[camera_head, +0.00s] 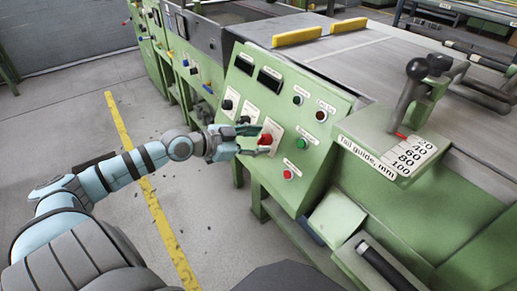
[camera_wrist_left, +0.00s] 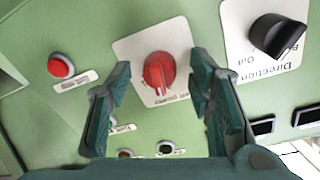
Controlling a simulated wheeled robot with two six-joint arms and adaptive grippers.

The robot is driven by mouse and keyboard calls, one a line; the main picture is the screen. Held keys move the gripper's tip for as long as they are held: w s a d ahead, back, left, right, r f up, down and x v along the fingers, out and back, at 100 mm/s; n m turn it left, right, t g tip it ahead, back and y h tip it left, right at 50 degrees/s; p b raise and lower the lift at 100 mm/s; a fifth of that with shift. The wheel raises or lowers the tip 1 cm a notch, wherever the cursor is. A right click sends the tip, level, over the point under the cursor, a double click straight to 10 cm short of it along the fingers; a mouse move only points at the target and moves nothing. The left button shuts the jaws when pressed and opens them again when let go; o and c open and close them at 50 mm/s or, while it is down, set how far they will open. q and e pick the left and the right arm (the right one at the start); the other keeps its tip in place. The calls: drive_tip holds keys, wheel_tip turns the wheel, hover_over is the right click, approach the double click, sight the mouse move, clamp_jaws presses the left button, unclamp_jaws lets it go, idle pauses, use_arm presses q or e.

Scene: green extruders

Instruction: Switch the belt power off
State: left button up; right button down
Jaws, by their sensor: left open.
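A red rotary knob (camera_wrist_left: 159,72) on a white plate sits between my left gripper's fingers in the left wrist view; its label is upside down and partly blurred. The same red knob (camera_head: 266,139) shows on the green control panel (camera_head: 262,187) in the head view. My left gripper (camera_head: 262,141) is open at the panel, its fingers on either side of the knob. In the left wrist view, the left gripper (camera_wrist_left: 160,92) shows gaps between both fingers and the knob. My right gripper is not in view.
A black direction knob (camera_wrist_left: 278,36), a red button (camera_wrist_left: 61,66) and a green button (camera_head: 302,144) are close by on the panel. A tail guide lever (camera_head: 408,88) stands to the right. Open floor with a yellow line (camera_head: 150,195) lies left.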

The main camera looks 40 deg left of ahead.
use_arm(q)
drive_tip(key=shift+w+d+f, duration=0.15)
drive_tip(key=shift+w+d, duration=0.05)
drive_tip(key=shift+w, duration=0.25)
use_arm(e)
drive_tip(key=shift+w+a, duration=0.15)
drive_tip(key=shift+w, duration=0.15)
use_arm(q)
drive_tip(key=shift+c, duration=0.4)
clamp_jaws()
drive_tip(key=shift+n+p, duration=0.3)
drive_tip(key=shift+p, duration=0.05)
drive_tip(key=shift+n+p, duration=0.35)
drive_tip(key=shift+n, duration=0.45)
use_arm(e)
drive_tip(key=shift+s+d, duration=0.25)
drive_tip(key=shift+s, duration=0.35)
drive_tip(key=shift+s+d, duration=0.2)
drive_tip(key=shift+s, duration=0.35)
use_arm(q)
drive_tip(key=shift+o, duration=0.4)
unclamp_jaws()
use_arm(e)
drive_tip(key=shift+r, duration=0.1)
